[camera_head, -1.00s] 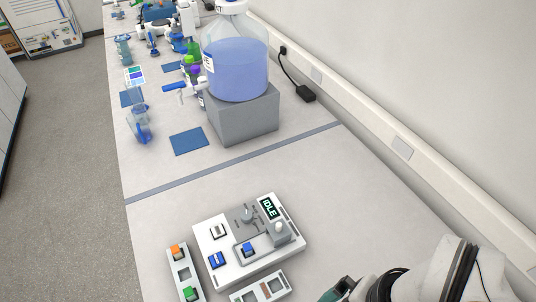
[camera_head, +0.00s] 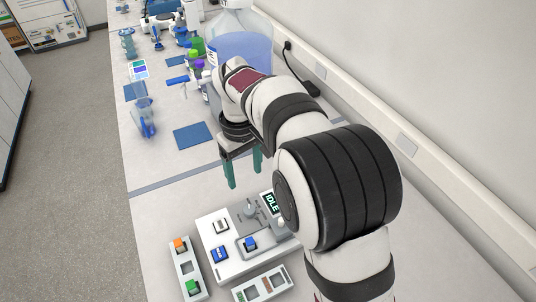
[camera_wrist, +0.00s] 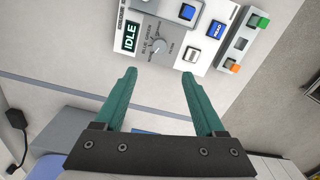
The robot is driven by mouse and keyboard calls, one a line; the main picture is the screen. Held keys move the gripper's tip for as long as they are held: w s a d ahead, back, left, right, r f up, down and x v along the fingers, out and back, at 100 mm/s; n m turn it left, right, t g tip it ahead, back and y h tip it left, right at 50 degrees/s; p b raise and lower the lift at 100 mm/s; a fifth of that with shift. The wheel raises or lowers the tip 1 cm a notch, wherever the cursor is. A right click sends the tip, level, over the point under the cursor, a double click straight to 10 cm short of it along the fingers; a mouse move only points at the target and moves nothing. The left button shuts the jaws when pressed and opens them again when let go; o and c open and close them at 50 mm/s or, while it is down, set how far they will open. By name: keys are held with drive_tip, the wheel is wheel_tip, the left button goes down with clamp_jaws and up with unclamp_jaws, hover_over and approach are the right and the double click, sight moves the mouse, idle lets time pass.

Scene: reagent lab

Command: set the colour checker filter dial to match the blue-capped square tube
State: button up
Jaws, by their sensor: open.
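The colour checker (camera_head: 213,250) is a white box with a grey top panel and a dark screen (camera_head: 270,203) reading IDLE. Its grey filter dial (camera_head: 250,211) also shows in the wrist view (camera_wrist: 160,46), with small labels around it; I cannot tell which one it points at. The blue-capped square tube (camera_head: 250,242) stands in the checker's well, its cap visible in the wrist view (camera_wrist: 187,12). My gripper (camera_head: 244,172) is open and empty, above and beyond the checker. In the wrist view its green fingers (camera_wrist: 159,74) lie apart, just short of the dial.
The checker has a white button (camera_head: 221,226) and a blue button (camera_head: 220,255). A rack (camera_head: 186,268) holds orange- and green-capped tubes; another rack (camera_head: 243,297) lies in front. A large bottle of blue liquid (camera_head: 256,48) stands behind my arm. Blue mats (camera_head: 193,136) lie on the bench.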

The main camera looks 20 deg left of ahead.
sight(249, 209)
wheel_tip(249, 209, down, 15)
drive_tip(key=shift+d+r, duration=0.1)
clamp_jaws()
idle(0.4)
